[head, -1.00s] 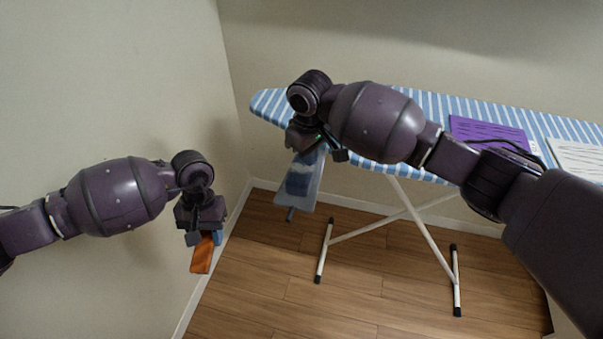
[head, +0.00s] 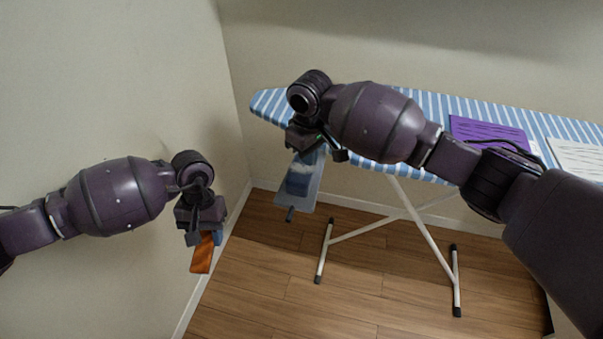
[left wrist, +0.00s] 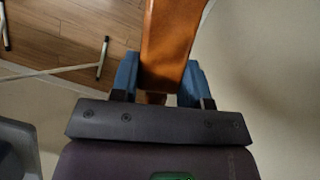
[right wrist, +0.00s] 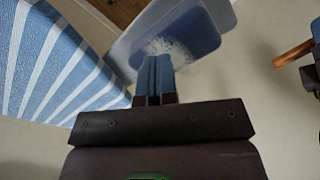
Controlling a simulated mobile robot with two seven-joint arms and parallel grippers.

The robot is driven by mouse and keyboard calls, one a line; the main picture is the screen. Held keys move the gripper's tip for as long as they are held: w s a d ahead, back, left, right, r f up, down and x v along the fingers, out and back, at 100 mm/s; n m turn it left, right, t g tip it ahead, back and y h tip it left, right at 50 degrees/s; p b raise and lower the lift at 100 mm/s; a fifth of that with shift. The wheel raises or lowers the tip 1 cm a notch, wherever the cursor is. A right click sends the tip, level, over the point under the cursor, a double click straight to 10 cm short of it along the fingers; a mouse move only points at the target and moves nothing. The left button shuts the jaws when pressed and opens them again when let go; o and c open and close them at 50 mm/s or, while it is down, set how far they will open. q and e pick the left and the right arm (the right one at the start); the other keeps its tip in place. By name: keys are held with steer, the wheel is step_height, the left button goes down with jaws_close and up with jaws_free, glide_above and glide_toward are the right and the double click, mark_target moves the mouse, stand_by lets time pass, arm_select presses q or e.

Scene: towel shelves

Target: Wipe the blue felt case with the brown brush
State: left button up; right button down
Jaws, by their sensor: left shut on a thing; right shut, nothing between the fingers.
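The brown brush (head: 203,254) hangs from my left gripper (head: 206,236), which is shut on it. Its smooth orange-brown body fills the gap between the blue fingers in the left wrist view (left wrist: 170,45); I cannot see its bristles. My right gripper (right wrist: 157,62) is shut and empty. Just beyond its fingertips a blue piece with a pale speckled patch (right wrist: 192,35), apparently the blue felt case, lies on a grey-blue tray-like piece (right wrist: 122,48). This pair also shows under the right gripper in the head view (head: 299,184). I cannot tell whether the fingertips touch it.
A striped ironing board (head: 440,105) on white legs (head: 425,225) stands behind and to the right. A purple cloth (head: 488,135) and a white one (head: 578,158) lie on it. A wall (head: 110,80) is close on the left. Clear wooden floor (head: 270,280) lies between the arms.

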mark_target(308, 168)
arm_select(q)
steer(key=shift+f, duration=0.35)
arm_select(e)
steer(key=shift+f, duration=0.95)
arm_select(q)
steer(key=shift+r, duration=0.1)
arm_select(e)
steer(key=shift+r, duration=0.1)
